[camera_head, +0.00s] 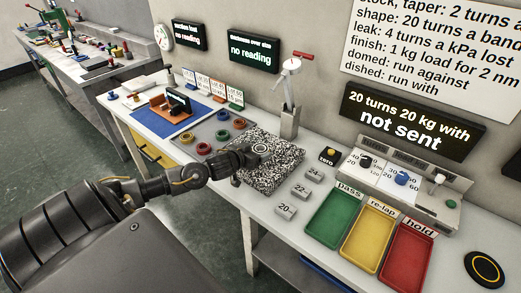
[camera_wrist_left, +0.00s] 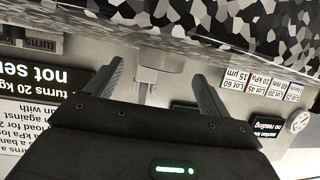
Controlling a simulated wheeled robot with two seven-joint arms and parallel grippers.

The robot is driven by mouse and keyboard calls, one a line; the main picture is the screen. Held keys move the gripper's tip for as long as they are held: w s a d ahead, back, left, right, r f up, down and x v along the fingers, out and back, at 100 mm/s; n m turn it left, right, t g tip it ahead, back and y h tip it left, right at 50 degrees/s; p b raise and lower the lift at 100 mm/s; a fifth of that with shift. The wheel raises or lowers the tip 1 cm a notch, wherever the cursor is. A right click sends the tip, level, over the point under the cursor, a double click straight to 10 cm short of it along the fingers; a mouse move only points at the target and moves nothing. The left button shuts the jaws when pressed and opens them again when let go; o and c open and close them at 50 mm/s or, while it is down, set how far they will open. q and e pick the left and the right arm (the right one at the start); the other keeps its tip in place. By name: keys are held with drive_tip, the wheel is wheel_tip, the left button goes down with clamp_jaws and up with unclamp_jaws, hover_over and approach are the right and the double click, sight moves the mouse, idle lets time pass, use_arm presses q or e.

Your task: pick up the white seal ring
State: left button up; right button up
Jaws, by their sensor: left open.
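A pale ring, which looks like the white seal ring (camera_head: 260,148), lies on the black-and-white speckled block (camera_head: 278,172) in the head view. It is small there, and my gripper is close beside it. My left gripper (camera_head: 248,156) is over the left part of the block; I cannot tell its exact height above it. In the left wrist view the two fingers of the gripper (camera_wrist_left: 158,72) are apart with nothing held between them. The speckled block (camera_wrist_left: 240,25) fills the top of that upside-down view, and no ring shows there. My right gripper is not in view.
A grey post with a red-handled lever (camera_head: 290,95) stands behind the block. Weights (camera_head: 285,212) and green, yellow and red trays (camera_head: 335,219) stand to the right.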

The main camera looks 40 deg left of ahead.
use_arm(q)
drive_tip(key=x, duration=0.2)
drive_tip(key=shift+w+f, duration=0.1)
drive_tip(key=shift+w, duration=0.2)
drive_tip(key=c, duration=1.2)
drive_tip(key=shift+o, duration=0.2)
drive_tip(key=shift+r, duration=0.6)
wheel_tip(320, 180, up, 2)
drive_tip(key=shift+s+r, duration=0.1)
drive_tip(key=shift+r, duration=0.1)
drive_tip(key=s+d+r, duration=0.2)
drive_tip(key=s+r, duration=0.2)
drive_tip(key=s, duration=0.2)
drive_tip(key=s+d+r, duration=0.2)
drive_tip(key=s+r, duration=0.3)
drive_tip(key=s, duration=0.2)
drive_tip(key=shift+d+r, duration=0.25)
drive_tip(key=shift+d, duration=0.1)
